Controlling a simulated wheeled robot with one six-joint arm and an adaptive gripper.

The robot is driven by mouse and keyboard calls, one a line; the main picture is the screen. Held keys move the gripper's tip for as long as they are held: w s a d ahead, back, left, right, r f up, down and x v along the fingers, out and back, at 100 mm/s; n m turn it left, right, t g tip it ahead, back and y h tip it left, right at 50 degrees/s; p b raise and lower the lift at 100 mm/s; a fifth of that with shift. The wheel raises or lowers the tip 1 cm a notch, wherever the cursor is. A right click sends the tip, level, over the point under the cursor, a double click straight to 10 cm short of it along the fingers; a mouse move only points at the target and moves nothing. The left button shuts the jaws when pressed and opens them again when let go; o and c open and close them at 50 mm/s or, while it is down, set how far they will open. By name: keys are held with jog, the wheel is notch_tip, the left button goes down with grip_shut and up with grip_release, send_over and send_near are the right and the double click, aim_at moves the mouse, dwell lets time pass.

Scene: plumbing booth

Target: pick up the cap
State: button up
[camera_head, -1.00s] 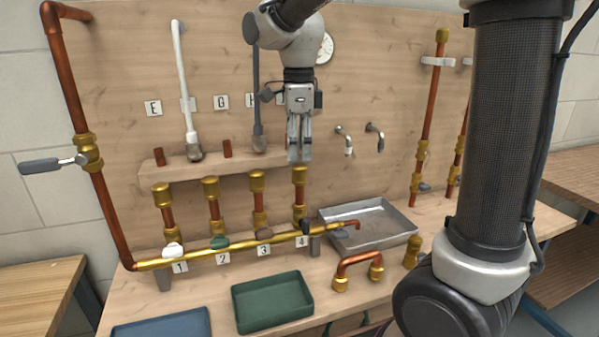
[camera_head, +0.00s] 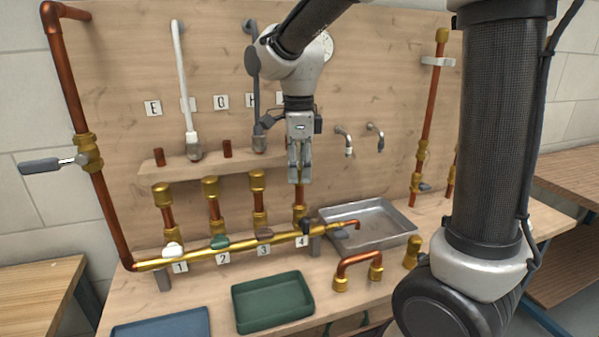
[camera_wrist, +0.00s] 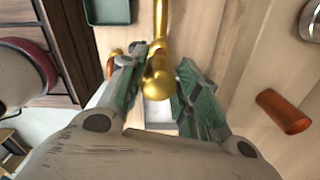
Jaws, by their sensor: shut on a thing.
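The brass cap (camera_wrist: 158,80) sits between my gripper's fingers in the wrist view. In the head view the fingers hide most of it, at the top of the upright copper pipe (camera_head: 299,213) above label 4. My gripper (camera_head: 299,178) points straight down there and is shut on the cap. It also shows in the wrist view (camera_wrist: 160,72), with one green-padded finger on each side of the cap. Whether the cap is still seated on the pipe cannot be told.
Several brass-topped pipes (camera_head: 210,188) stand to the left, behind the brass manifold (camera_head: 200,250) with its small valve handles. A wooden shelf (camera_head: 185,170) is close behind. A metal tray (camera_head: 400,232) lies right; a green tray (camera_head: 272,300) is in front.

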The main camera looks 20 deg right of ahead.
aim_at(299, 165)
notch_tip(299, 165, up, 15)
jog(key=shift+f, duration=0.2)
dwell(0.7)
jog(key=shift+f, duration=0.1)
